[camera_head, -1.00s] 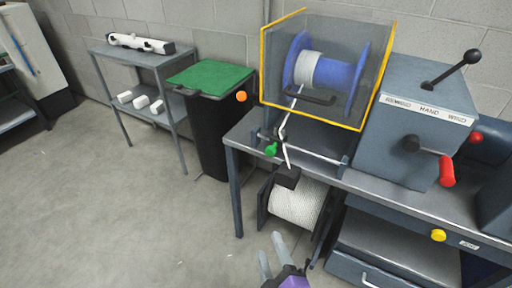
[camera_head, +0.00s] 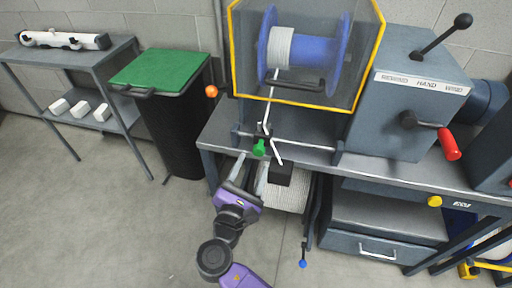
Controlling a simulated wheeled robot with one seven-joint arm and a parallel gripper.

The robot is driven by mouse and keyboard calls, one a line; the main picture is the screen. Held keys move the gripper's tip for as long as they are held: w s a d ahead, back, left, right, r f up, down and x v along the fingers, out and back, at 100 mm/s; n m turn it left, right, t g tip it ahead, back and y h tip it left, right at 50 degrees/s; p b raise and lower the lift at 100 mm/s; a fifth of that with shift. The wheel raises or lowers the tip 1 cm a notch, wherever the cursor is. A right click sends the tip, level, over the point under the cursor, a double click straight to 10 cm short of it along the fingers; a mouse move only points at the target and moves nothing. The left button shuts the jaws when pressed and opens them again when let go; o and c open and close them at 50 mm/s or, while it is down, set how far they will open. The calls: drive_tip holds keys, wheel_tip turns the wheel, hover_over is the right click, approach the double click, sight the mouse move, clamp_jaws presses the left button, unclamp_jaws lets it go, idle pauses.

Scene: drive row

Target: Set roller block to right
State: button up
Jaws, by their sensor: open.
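The roller block seems to be the small guide with a green knob (camera_head: 259,149). It sits toward the left part of a thin horizontal rail (camera_head: 310,147) at the front of the bench, below the spool guard. A white line runs down from the spool past the guide. My gripper (camera_head: 253,166) is open, with two grey fingers pointing up at the knob from just below it. The fingers look empty. I cannot tell whether a fingertip touches the knob.
Above is a blue spool (camera_head: 308,48) behind a yellow-edged guard. A rewind box (camera_head: 405,105) with a red-handled crank (camera_head: 449,144) stands right. A green-lidded bin (camera_head: 163,70) stands left.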

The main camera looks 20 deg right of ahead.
sight(258, 153)
drive_tip(key=shift+x, duration=3.6)
clamp_jaws()
